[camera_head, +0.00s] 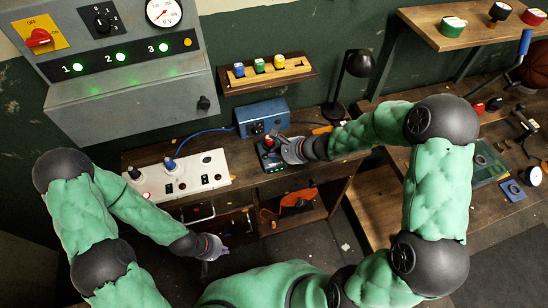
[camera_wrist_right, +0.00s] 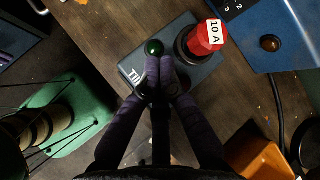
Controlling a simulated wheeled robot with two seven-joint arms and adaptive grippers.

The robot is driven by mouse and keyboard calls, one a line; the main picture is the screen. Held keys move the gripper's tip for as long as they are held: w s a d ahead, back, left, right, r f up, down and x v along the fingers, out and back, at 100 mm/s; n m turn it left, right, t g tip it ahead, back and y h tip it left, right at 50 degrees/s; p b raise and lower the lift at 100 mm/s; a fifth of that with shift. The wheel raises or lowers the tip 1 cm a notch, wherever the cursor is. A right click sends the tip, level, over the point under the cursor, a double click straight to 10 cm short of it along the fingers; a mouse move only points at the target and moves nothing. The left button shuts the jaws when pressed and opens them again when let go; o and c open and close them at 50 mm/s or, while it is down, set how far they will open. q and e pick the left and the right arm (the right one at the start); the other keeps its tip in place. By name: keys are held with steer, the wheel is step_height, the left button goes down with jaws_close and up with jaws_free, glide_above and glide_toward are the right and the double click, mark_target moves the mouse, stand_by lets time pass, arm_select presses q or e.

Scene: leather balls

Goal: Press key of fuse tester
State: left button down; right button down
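The fuse tester (camera_wrist_right: 130,72) is a small dark grey box with partly covered white lettering. It carries a red cap marked "10 A" (camera_wrist_right: 207,38) in a black socket, and a small green dome (camera_wrist_right: 154,47). My right gripper (camera_wrist_right: 160,68) has its fingertips together over the box, just below the green dome; I cannot tell whether they touch it. The fingers hide the middle of the box, and no separate key shows. In the head view the tester (camera_head: 266,160) sits on the bench beside my right gripper (camera_head: 287,150). My left gripper (camera_head: 215,247) hangs low, away from the bench; its fingers are too small to judge.
A blue box (camera_head: 262,118) stands behind the tester. A white panel (camera_head: 190,185) with sockets and a blue cable lies to its left. A rack (camera_head: 268,76) with coloured fuses is on the wall, beside a black lamp (camera_head: 357,64). An orange object (camera_wrist_right: 258,160) lies near the tester.

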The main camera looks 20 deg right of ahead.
mark_target(276, 159)
steer(key=shift+f+b, duration=0.4)
steer(key=shift+b, duration=0.2)
steer(key=shift+f+b, duration=0.45)
stand_by(0.8)
steer(key=shift+r, duration=0.15)
steer(key=shift+r+p, duration=0.6)
steer(key=shift+r, duration=0.1)
steer(key=shift+r+p, duration=2)
steer(key=shift+r, duration=0.55)
